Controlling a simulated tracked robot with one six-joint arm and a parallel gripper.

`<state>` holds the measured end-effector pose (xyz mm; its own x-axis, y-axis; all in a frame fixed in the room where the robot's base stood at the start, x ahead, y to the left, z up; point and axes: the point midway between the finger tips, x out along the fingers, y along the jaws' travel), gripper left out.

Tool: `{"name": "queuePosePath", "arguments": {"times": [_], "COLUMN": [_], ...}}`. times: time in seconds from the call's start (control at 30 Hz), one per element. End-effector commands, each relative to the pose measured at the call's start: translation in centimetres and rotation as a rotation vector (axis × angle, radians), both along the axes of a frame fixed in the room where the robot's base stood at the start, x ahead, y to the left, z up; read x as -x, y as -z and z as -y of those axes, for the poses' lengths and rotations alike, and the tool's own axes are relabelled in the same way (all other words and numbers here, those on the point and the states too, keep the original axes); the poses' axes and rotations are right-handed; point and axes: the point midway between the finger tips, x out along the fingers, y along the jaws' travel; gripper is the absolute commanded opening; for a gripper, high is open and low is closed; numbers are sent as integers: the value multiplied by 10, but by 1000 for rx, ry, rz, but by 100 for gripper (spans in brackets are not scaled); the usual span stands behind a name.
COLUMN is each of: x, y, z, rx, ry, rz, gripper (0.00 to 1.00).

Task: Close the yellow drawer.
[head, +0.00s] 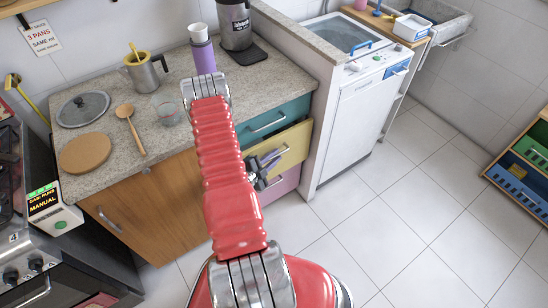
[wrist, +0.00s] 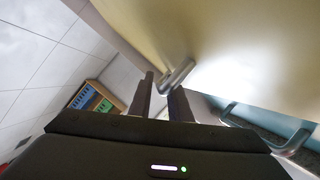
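The yellow drawer (head: 292,149) is the middle one in a stack under the counter, between a teal and a pink drawer. Its front stands out past the teal drawer above it, so it is partly open. Its front fills the upper right of the wrist view (wrist: 225,45), with a metal bar handle (wrist: 178,74). My gripper (head: 262,168) is at the drawer's left part in the head view, and my arm hides some of the drawer. In the wrist view my gripper (wrist: 162,88) has its two dark fingers apart, with the handle close to their tips. Contact cannot be told.
The teal drawer (head: 272,121) above and pink drawer (head: 283,184) below look shut. A wooden cupboard door (head: 150,208) is left of my arm. A white appliance (head: 355,125) stands right of the drawers. The tiled floor (head: 400,220) to the right is clear.

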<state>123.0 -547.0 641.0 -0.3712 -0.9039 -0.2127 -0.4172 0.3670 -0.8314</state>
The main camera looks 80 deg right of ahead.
Motion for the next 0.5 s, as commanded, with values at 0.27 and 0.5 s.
{"name": "queuePosePath", "arguments": {"times": [0.27,0.5], "x": [0,0], "y": [0,1], "z": [0,-1], "rx": [0,-1], "ry": [0,0], "rz": [0,-1], "gripper": [2,0]}}
